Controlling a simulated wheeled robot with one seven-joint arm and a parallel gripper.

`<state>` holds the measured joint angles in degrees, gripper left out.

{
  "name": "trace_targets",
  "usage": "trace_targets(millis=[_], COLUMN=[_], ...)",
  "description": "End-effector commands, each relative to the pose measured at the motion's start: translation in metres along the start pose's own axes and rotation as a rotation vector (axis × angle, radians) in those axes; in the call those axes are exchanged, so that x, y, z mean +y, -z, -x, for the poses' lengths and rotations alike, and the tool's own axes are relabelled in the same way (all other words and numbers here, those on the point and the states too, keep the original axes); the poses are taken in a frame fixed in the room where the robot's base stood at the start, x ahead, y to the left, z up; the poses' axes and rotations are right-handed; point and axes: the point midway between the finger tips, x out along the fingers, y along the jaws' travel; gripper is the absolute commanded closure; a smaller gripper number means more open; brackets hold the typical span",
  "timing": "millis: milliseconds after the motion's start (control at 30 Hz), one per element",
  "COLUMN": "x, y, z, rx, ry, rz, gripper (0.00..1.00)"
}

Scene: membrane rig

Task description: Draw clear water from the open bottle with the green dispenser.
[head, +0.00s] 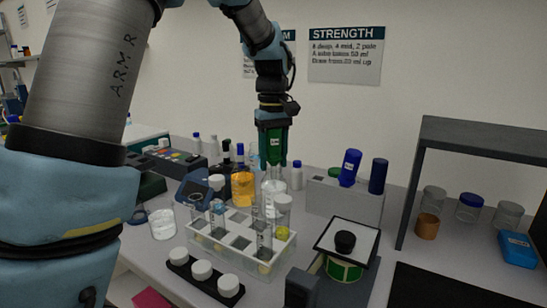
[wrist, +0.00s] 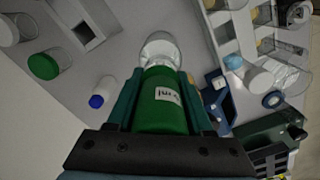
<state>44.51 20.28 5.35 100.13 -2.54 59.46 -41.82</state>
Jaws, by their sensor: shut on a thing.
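The green dispenser (wrist: 163,108), with a white label, is held upright between the fingers of my gripper (wrist: 160,78), which is shut on it. In the head view the green dispenser (head: 272,140) is above the clear glass bottle (head: 273,192), in line with its neck. The clear bottle (wrist: 159,46) also shows just beyond the dispenser's lower end in the wrist view. The dispenser's tip is hidden, so I cannot tell whether it is inside the neck. The bottle's contents look colourless.
A tube rack (head: 240,247) stands in front of the bottle, with an amber bottle (head: 243,188) to its left. A grey stand (head: 335,204) with blue dispensers (head: 350,167) is to the right. White caps (head: 202,270) sit in a black holder in front.

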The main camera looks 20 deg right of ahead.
Motion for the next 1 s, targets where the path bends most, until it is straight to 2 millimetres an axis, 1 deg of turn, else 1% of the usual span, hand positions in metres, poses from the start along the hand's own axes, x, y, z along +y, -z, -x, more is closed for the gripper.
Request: trace_targets(millis=[667,1000], x=[0.000,-0.001], y=[0.000,-0.002], z=[-0.021,-0.036], rx=[-0.002,-0.007], ry=[0.002,0.006], rz=[0.000,0.000], gripper=[1.00,1.00])
